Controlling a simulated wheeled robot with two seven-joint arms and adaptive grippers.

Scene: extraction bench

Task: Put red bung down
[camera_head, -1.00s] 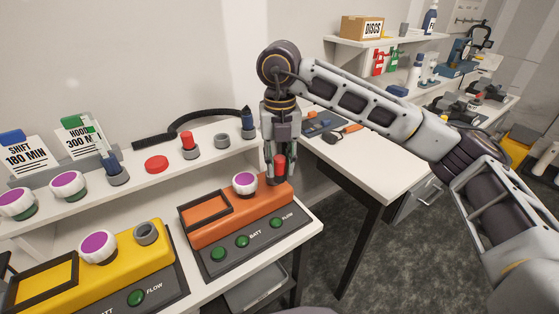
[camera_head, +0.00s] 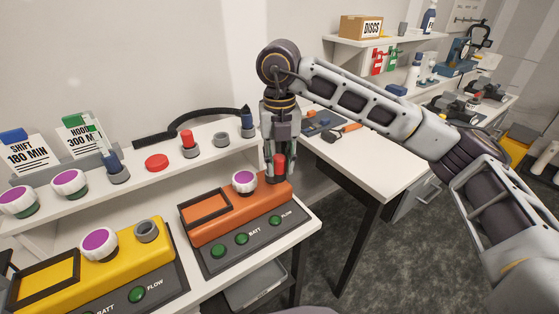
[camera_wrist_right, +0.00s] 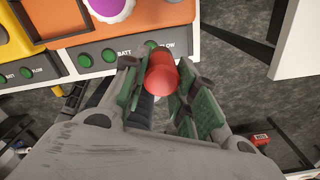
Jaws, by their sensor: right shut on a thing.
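The red bung (camera_head: 279,163) is between the fingers of my right gripper (camera_head: 279,170), over the right end of the orange unit (camera_head: 240,216). The gripper points down and is shut on the bung. In the right wrist view the red bung (camera_wrist_right: 165,75) sits between the green-padded fingers (camera_wrist_right: 160,85), near the unit's front edge. The fingers partly hide the bung's lower end, so I cannot tell whether it touches the unit. My left gripper is not in view.
A white and purple knob (camera_head: 244,181) stands close left of the gripper on the orange unit. A yellow unit (camera_head: 110,262) has an open grey port (camera_head: 146,231). The shelf behind holds another red piece (camera_head: 187,139), an empty grey ring (camera_head: 221,140) and a red disc (camera_head: 156,163).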

